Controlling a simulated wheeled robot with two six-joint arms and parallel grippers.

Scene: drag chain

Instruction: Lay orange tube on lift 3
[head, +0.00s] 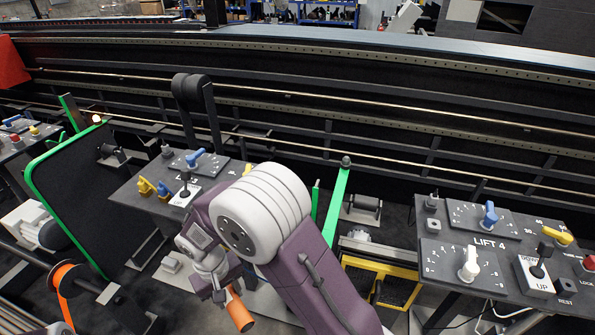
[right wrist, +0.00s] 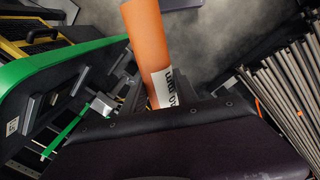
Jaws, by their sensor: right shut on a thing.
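The orange tube (head: 239,312) shows at the lower middle of the head view, below my right gripper (head: 224,291). In the right wrist view the orange tube (right wrist: 146,40) stands out from the jaws, with a white label with dark print near its gripped end. My right gripper is shut on it. Its fingertips are mostly hidden in both views. A control panel (head: 140,190) left of my right arm is partly covered by the arm, and I cannot read its lift name. My left gripper is not in view.
The LIFT 4 panel (head: 480,273) with knobs and levers stands at the right. A black green-edged board (head: 85,205) stands at the left. A green post (head: 337,205) and a yellow frame (head: 385,268) are right of my arm.

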